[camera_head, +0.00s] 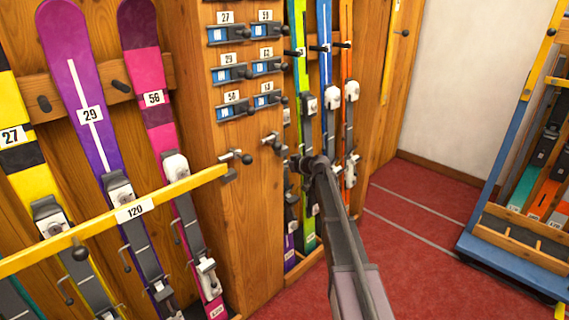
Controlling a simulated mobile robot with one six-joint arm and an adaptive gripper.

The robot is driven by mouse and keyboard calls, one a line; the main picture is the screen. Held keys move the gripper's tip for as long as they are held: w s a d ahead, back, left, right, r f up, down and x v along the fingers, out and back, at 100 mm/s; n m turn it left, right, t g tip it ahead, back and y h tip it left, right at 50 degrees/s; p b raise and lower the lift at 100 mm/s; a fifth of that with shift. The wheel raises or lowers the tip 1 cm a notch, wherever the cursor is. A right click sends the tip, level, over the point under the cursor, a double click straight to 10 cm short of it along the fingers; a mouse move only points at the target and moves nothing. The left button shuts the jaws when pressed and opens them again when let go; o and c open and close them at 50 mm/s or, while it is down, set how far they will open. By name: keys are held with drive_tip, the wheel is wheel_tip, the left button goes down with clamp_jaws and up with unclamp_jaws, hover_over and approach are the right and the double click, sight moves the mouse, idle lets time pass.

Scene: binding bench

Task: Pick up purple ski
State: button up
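The purple ski (72,62) leans upright against the wooden rack at the left, with a white stripe and a tag reading 29. Its binding (118,190) is grey and white, and its lower part passes behind a yellow bar (112,217) marked 120. My arm reaches up from the lower right, and its dark end, my gripper (314,165), is in front of the right-hand skis. It is well to the right of the purple ski and apart from it. Its fingers are too small and dark to read, and I see nothing clearly held.
A yellow ski (22,150) tagged 27 and a pink ski (148,95) tagged 56 flank the purple one. A wooden panel (255,200) with numbered bindings stands between them and several skis behind my gripper. A blue-framed cart (495,255) stands right. Red floor (420,270) is clear between.

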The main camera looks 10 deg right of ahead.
sight(288, 122)
drive_tip(key=shift+w+r, duration=0.15)
drive_tip(key=shift+r, duration=0.1)
wheel_tip(288, 122, up, 17)
drive_tip(key=p, duration=1.8)
drive_tip(key=shift+r, duration=0.2)
idle(0.9)
drive_tip(key=s+d, duration=0.7)
drive_tip(key=s, duration=0.2)
drive_tip(key=s+d, duration=0.7)
drive_tip(key=s, duration=0.3)
drive_tip(key=shift+s, duration=0.25)
idle(1.6)
idle(0.4)
